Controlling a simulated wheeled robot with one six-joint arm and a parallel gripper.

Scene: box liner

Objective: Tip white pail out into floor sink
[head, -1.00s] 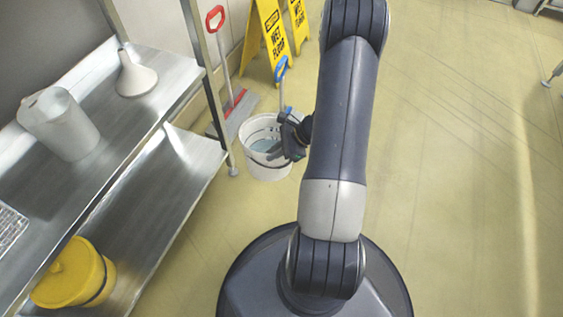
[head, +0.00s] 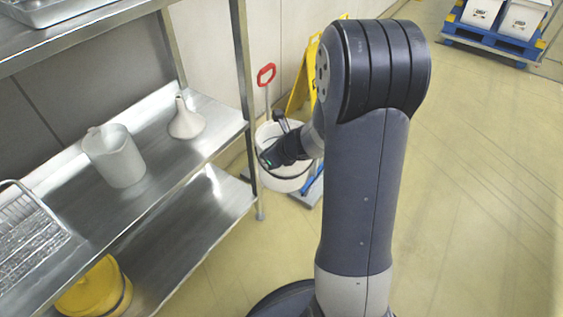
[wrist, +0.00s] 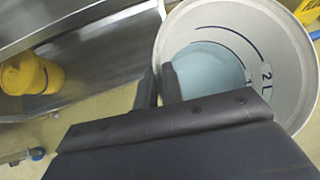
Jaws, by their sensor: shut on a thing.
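The white pail (head: 286,184) hangs off the floor beside the steel rack in the head view, partly hidden by my arm. It looks roughly upright. In the wrist view the pail (wrist: 292,50) shows its open mouth, dark volume marks inside and pale blue liquid (wrist: 208,68) at the bottom. My gripper (wrist: 159,84) is shut on the pail's rim, one finger inside and one outside. In the head view my gripper (head: 268,158) is at the pail's near left side. I see no floor sink in either view.
The steel rack (head: 200,165) stands left, holding a white jug (head: 115,158), a funnel (head: 186,122) and a yellow bucket (head: 98,288). A red-handled tool (head: 266,75) and yellow sign (head: 304,75) are behind the pail. Floor (head: 470,190) to the right is clear.

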